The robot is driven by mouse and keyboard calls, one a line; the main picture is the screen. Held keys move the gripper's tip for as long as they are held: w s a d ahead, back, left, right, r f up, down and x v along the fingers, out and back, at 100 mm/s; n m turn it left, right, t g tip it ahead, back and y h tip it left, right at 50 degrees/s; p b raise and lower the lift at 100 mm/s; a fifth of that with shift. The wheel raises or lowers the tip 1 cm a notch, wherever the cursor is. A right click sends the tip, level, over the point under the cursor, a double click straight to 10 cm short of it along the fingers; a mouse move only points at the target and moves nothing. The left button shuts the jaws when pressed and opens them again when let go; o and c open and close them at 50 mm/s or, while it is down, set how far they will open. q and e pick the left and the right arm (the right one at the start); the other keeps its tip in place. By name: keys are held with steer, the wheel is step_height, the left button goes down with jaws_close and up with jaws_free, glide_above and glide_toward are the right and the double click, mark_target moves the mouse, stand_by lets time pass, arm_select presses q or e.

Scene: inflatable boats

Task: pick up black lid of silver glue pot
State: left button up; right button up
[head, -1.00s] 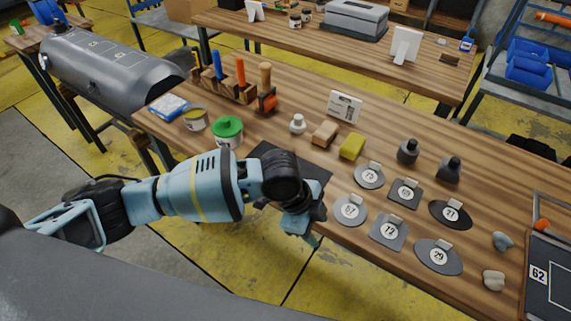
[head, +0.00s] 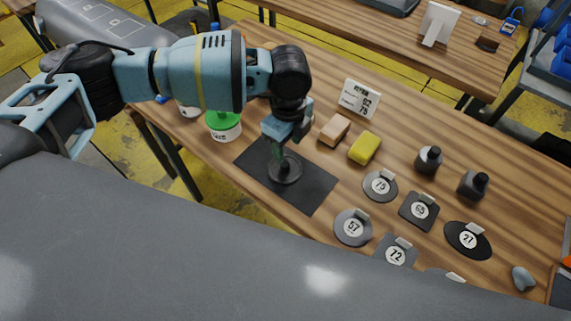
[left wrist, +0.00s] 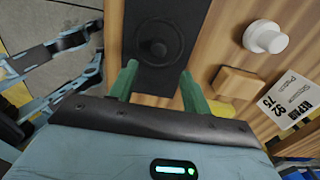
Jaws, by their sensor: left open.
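A round black lid (head: 285,168) with a raised knob lies flat on a dark mat (head: 305,193). It also shows in the left wrist view (left wrist: 158,42), just beyond the fingertips. My left gripper (head: 279,156) points down over the lid. Its green fingers (left wrist: 158,72) are spread apart with nothing between them, one toward each side of the lid in the picture. A pale pot (head: 188,108), perhaps the silver glue pot, is mostly hidden behind my left arm. My right gripper does not show.
A green-lidded tin (head: 223,125) stands left of the mat. A tan block (head: 335,130), a yellow sponge (head: 365,148) and a printed card (head: 360,98) are to the right.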

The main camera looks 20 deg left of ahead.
mark_target(285, 163)
arm_select(q)
steer(key=shift+f, duration=1.05)
steer(key=shift+s+a+f, duration=0.1)
steer(key=shift+a+f, duration=0.1)
steer(key=shift+f, duration=1)
steer(key=shift+a+f, duration=0.15)
steer(key=shift+f, duration=1)
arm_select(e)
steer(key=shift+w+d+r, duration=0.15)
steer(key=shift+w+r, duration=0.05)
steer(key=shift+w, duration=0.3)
arm_select(q)
steer(key=shift+c, duration=0.3)
jaws_close()
steer(key=shift+r, duration=0.1)
